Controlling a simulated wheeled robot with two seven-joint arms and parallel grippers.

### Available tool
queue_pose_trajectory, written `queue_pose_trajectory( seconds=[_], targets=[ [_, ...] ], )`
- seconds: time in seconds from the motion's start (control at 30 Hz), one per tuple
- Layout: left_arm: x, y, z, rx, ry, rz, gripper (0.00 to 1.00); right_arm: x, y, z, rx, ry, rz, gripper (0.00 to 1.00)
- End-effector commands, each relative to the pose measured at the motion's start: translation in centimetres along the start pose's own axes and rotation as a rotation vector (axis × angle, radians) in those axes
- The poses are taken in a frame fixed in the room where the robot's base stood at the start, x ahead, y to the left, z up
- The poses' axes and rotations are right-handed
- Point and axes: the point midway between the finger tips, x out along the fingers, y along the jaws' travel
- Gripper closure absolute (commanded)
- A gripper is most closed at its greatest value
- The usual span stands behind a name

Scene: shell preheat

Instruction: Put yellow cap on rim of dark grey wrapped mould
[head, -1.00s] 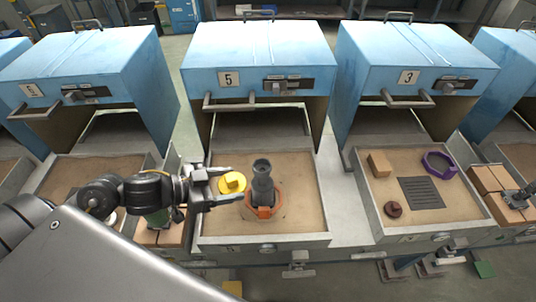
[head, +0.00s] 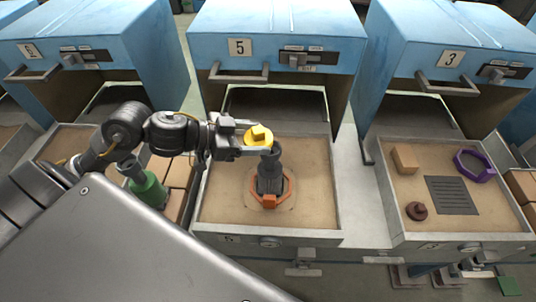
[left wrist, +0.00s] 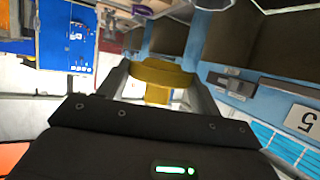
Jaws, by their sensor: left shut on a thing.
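The yellow cap (head: 257,135) is held between the fingers of my left gripper (head: 262,145), which is shut on it. In the left wrist view the cap (left wrist: 160,72) also sits between the two fingers. The dark grey mould (head: 270,178) stands upright in the sand tray in front of furnace 5, with an orange collar around its base. The cap appears over the mould's upper end and partly hides its rim. I cannot tell whether cap and rim touch. My right gripper is not in view.
The sand tray (head: 315,215) has free sand around the mould. Blue furnace 5 (head: 275,25) stands behind. The right tray holds a tan block (head: 405,158), purple ring (head: 474,165), brown knob (head: 416,211) and dark grate (head: 451,195).

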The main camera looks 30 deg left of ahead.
Motion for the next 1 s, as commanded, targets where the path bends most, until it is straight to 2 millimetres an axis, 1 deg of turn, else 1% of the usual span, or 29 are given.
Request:
queue_pose_trajectory(
  seconds=[0.03, 0.07, 0.1, 0.2, 0.3, 0.4, 0.5, 0.67, 0.73, 0.9, 1.0],
  targets=[
    [0.9, -0.6, 0.9, 0.008, 0.007, -0.005, 0.58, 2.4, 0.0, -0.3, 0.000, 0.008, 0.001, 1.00],
    [1.4, -1.3, 0.4, -0.003, 0.005, -0.005, 0.58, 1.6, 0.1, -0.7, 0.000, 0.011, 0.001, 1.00],
    [2.3, -2.0, 0.4, -0.007, 0.006, -0.003, 0.58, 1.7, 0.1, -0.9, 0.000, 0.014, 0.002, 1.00],
    [4.2, -3.1, 1.9, -0.012, 0.002, 0.002, 0.58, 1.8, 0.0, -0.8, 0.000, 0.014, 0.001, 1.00],
    [5.6, -4.1, 2.9, -0.008, 0.002, 0.002, 0.58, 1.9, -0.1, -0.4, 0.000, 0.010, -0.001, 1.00],
    [6.5, -4.7, 3.6, -0.005, 0.001, 0.002, 0.58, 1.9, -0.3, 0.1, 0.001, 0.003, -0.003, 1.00],
    [6.9, -5.0, 3.9, -0.002, 0.001, 0.001, 0.58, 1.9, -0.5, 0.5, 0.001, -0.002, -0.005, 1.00],
    [7.2, -5.2, 4.1, -0.001, 0.000, 0.001, 0.58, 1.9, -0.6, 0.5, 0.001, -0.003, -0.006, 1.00],
    [7.7, -5.5, 4.6, -0.004, 0.001, 0.001, 0.58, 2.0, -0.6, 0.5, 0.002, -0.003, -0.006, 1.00],
    [8.6, -5.4, 6.7, -0.006, -0.001, 0.001, 0.58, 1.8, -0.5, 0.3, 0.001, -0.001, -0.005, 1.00],
    [8.8, -5.5, 7.3, -0.001, 0.000, 0.000, 0.58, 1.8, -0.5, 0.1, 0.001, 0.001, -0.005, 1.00]
  ],
)
